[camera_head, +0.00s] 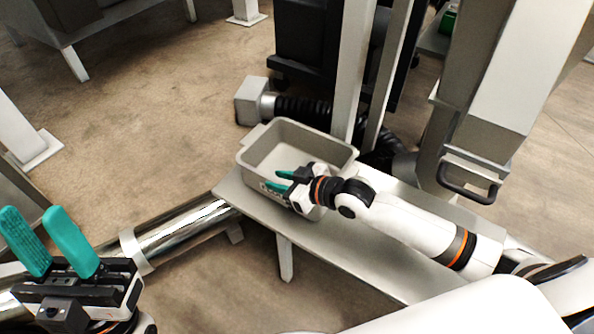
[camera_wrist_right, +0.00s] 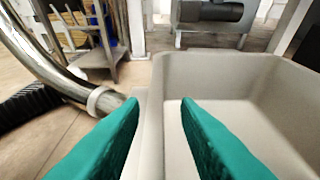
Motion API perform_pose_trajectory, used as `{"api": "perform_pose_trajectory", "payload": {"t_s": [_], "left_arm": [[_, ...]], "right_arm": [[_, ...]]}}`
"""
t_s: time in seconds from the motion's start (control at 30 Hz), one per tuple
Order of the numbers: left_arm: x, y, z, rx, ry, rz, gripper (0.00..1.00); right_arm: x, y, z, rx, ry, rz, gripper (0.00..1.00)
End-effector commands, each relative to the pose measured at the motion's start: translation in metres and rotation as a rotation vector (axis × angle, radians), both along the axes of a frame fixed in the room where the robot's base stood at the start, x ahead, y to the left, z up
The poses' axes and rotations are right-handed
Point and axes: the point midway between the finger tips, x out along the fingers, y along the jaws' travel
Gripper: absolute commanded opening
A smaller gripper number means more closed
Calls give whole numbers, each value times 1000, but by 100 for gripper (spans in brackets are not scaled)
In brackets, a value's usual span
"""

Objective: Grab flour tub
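The flour tub is a grey-beige open rectangular tub (camera_head: 338,150) on a narrow grey bench. It also fills the right of the right wrist view (camera_wrist_right: 220,72), and its inside looks pale and bare. My right gripper (camera_head: 280,181) is at the tub's near wall, fingers apart. In the right wrist view its teal fingers (camera_wrist_right: 160,108) lie either side of a tub wall, with gaps showing. I cannot tell whether either finger touches it. My left gripper (camera_head: 46,240) is open and empty at the lower left, away from the tub.
The grey bench (camera_head: 375,255) has bare room to the right of the tub. A shiny metal pipe (camera_head: 185,232) runs to the bench's left end. A black ribbed hose (camera_head: 305,108) and upright posts (camera_head: 352,70) stand close behind the tub. Open floor lies to the left.

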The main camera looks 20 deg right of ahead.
Motion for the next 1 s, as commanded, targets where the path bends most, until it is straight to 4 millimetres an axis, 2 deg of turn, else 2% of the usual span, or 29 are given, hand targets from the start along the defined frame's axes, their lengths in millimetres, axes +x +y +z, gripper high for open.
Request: {"api": "perform_pose_trajectory", "payload": {"t_s": [0.27,0.43,0.47,1.0], "left_arm": [[-2,0,0,-4,-12,-1,36],[-2,0,0,-4,-11,-1,36],[-2,0,0,-4,-11,-1,36],[-2,0,0,-3,-9,-1,36]], "right_arm": [[1,1,0,0,0,0,29],[1,0,0,0,0,0,1],[1,0,0,0,0,0,0],[1,0,0,0,0,0,0]]}}
